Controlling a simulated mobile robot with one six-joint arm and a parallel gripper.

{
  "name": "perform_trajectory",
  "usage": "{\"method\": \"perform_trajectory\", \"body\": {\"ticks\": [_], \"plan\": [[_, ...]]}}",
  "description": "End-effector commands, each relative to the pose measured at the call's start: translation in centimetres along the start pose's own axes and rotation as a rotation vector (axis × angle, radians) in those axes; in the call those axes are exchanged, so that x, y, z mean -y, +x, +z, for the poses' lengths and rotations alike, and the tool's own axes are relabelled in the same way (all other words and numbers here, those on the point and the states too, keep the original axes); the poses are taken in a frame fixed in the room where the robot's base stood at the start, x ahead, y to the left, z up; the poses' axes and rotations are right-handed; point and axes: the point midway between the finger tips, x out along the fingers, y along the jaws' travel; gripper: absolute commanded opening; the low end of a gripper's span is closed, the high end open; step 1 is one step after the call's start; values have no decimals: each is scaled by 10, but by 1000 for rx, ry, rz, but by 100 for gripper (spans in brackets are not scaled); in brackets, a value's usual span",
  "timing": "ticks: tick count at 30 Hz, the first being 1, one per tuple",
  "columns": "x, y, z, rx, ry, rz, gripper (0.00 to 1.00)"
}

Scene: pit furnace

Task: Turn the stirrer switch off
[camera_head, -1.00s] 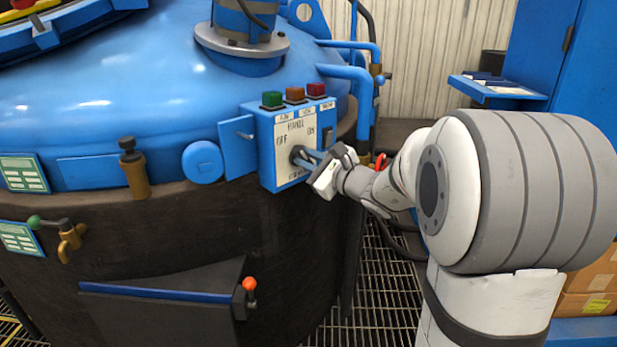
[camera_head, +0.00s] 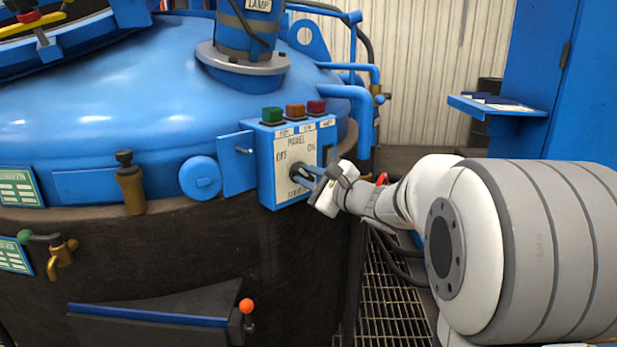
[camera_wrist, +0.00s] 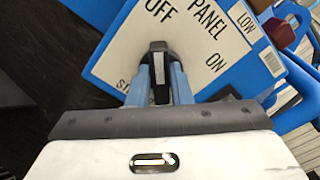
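The stirrer switch (camera_head: 296,171) is a dark knob on a white-faced blue control panel (camera_head: 283,190) marked OFF and ON. In the wrist view the switch (camera_wrist: 158,60) is a black handle with a pale line pointing roughly toward the OFF lettering. My gripper (camera_head: 305,173) reaches it from the right. Its two blue fingers (camera_wrist: 158,84) lie on either side of the handle and appear shut on it. The fingers partly hide the base of the handle and the STIRRER lettering.
Green (camera_head: 271,115), orange (camera_head: 295,111) and red (camera_head: 316,107) buttons sit on top of the panel. A blue pipe (camera_head: 350,93) stands behind it. The large blue furnace lid (camera_head: 110,100) fills the left. A blue shelf (camera_head: 500,105) is at right.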

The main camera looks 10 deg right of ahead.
Motion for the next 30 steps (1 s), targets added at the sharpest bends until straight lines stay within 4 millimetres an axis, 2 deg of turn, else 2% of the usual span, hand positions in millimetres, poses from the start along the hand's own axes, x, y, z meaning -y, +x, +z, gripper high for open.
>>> {"method": "perform_trajectory", "body": {"ticks": [1,7,16,27,30], "plan": [[0,0,0,0,1,0,23],[0,0,0,1,2,0,38],[1,-5,1,1,2,-2,38],[2,-64,1,-2,1,-3,38],[1,-73,0,-1,2,-2,38]]}}
